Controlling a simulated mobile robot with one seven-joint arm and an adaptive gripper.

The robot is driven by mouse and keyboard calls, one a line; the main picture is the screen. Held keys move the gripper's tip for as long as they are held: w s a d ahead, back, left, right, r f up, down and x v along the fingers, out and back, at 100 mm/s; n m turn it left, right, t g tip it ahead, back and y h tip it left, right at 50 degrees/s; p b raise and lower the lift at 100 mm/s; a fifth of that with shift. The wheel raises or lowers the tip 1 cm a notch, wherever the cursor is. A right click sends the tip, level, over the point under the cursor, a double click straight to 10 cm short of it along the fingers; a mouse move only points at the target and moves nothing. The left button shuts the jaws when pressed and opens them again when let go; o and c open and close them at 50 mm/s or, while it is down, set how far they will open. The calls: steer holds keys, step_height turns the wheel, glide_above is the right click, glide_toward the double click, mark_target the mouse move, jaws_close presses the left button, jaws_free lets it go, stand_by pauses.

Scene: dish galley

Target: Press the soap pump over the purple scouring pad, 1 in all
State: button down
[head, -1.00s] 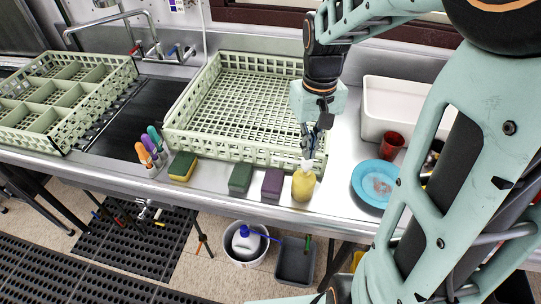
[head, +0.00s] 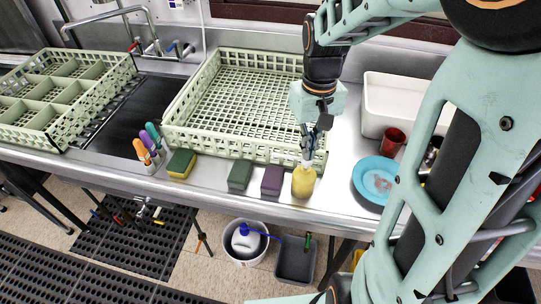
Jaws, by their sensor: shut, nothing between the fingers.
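The yellow soap bottle (head: 303,183) stands upright near the front edge of the steel counter, with a pale pump top. The purple scouring pad (head: 271,181) lies just left of it, apart from the bottle. My gripper (head: 308,158) is shut and empty, pointing down right at the pump top. Its fingertips appear to touch the top, which they partly hide. I cannot tell exactly how far the pump is pushed down, and no soap shows on the pad.
A dark green pad (head: 240,176) and a green-yellow sponge (head: 181,164) lie further left, near several coloured-handled tools (head: 146,147). A large green rack (head: 235,102) stands behind. A blue plate (head: 375,181), red cup (head: 392,142) and white bin (head: 399,101) are at right.

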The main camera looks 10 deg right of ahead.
steer(key=shift+f+b, duration=0.65)
steer(key=shift+f, duration=0.35)
steer(key=shift+r, duration=0.25)
steer(key=shift+r+p, duration=1.45)
steer(key=shift+r, duration=0.05)
step_height(320, 180, up, 6)
steer(key=p, duration=0.4)
steer(key=shift+p, duration=0.4)
